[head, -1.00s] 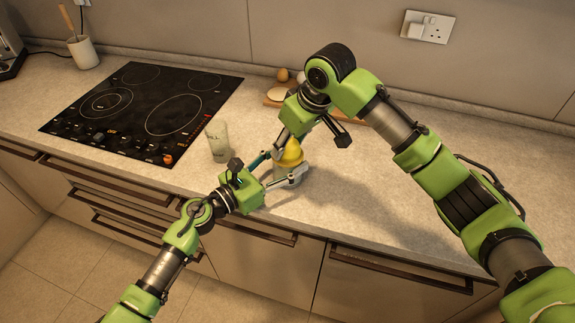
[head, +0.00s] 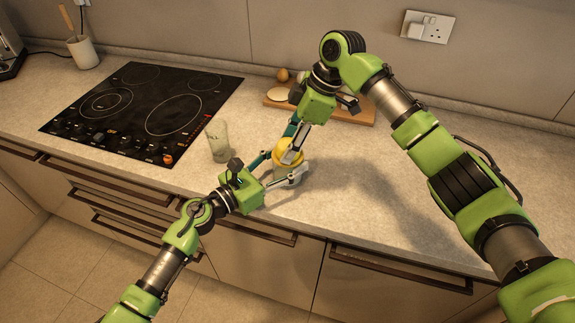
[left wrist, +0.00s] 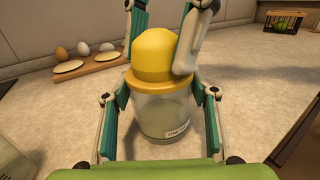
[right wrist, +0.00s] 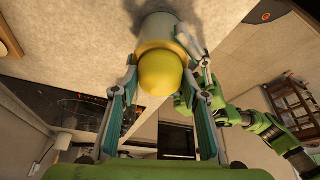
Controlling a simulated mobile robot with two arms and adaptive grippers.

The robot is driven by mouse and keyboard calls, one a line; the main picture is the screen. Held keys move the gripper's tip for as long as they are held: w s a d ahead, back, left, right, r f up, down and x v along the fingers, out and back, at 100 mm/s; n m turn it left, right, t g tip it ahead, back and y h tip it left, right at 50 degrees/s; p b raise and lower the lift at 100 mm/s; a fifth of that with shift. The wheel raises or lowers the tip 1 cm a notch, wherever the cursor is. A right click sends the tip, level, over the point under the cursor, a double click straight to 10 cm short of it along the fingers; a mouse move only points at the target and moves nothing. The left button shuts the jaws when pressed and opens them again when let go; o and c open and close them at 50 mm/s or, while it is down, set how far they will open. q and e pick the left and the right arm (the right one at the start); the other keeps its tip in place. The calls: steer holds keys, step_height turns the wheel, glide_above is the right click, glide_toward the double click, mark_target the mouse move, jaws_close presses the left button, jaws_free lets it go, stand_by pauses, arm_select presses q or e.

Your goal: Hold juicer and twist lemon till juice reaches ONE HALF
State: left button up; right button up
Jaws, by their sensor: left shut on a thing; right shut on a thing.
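The juicer, a clear jar with a yellow top, stands on the counter; its jar (left wrist: 165,117) shows in the left wrist view. A yellow lemon half (left wrist: 155,55) sits dome-up on the juicer's top; it also shows in the right wrist view (right wrist: 160,73). My left gripper (head: 282,170) is shut on the juicer's jar from the front left, with a finger on each side. My right gripper (head: 291,150) reaches down from above and is shut on the lemon, its fingers at the lemon's sides. The juice level inside the jar is hard to make out.
A glass (head: 217,140) stands just left of the juicer. A black hob (head: 145,113) lies further left. A wooden board (head: 335,110) with eggs (left wrist: 84,50) is behind my right arm.

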arm_select(q)
steer(key=shift+r, duration=0.2)
arm_select(e)
steer(key=shift+s+f, duration=0.2)
steer(key=shift+f, duration=0.1)
steer(key=m+t, duration=0.1)
steer(key=m, duration=0.1)
steer(key=m+t, duration=0.1)
steer(key=m, duration=0.2)
steer(key=shift+m+h, duration=0.3)
steer(key=m, duration=0.3)
steer(key=m+t+h, duration=0.1)
steer(key=m, duration=0.1)
steer(key=shift+w+d+m+t, duration=0.1)
steer(key=shift+m+t, duration=0.2)
steer(key=shift+m, duration=0.1)
steer(key=shift+r, duration=0.15)
arm_select(q)
steer(key=shift+w+f, duration=0.1)
steer(key=shift+f, duration=0.05)
arm_select(e)
steer(key=shift+w+r, duration=0.1)
steer(key=shift+r, duration=3.4)
arm_select(q)
steer(key=o, duration=1.6)
steer(key=shift+c, duration=0.2)
